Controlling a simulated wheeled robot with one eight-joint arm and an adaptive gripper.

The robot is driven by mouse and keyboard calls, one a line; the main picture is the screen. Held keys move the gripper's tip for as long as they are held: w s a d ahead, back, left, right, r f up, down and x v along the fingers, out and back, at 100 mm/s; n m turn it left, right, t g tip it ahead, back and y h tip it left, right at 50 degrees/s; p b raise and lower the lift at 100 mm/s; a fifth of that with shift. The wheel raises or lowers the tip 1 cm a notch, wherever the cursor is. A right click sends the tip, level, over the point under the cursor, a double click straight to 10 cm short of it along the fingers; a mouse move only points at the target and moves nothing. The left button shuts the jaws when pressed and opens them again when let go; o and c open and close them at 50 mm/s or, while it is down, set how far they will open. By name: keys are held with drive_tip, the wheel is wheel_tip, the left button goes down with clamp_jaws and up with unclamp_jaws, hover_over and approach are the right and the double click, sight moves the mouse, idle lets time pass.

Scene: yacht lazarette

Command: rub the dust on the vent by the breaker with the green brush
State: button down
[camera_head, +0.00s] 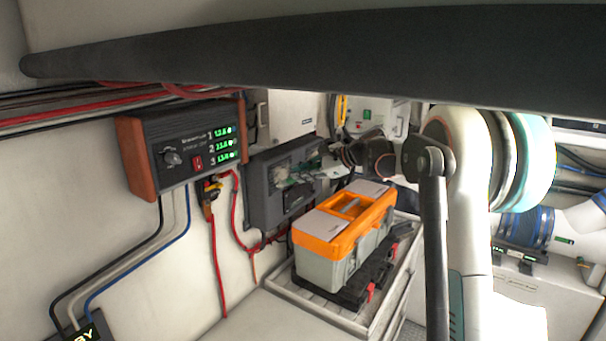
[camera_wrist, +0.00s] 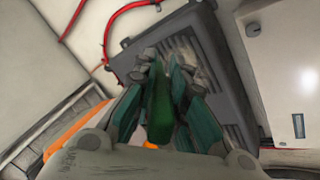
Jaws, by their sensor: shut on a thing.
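My gripper (camera_wrist: 163,80) is shut on the green brush (camera_wrist: 160,108), which stands between the teal fingers in the wrist view.
An orange and grey toolbox (camera_head: 325,262) stands below the vent on a tray-like shelf (camera_head: 330,317). A black panel with green readouts (camera_head: 182,147) is on the wall at left. Red cables (camera_head: 214,262) hang nearby. A white box (camera_head: 292,118) is behind the vent.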

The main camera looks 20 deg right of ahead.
drive_tip(key=shift+w+a, duration=0.35)
drive_tip(key=shift+w, duration=0.25)
idle(0.3)
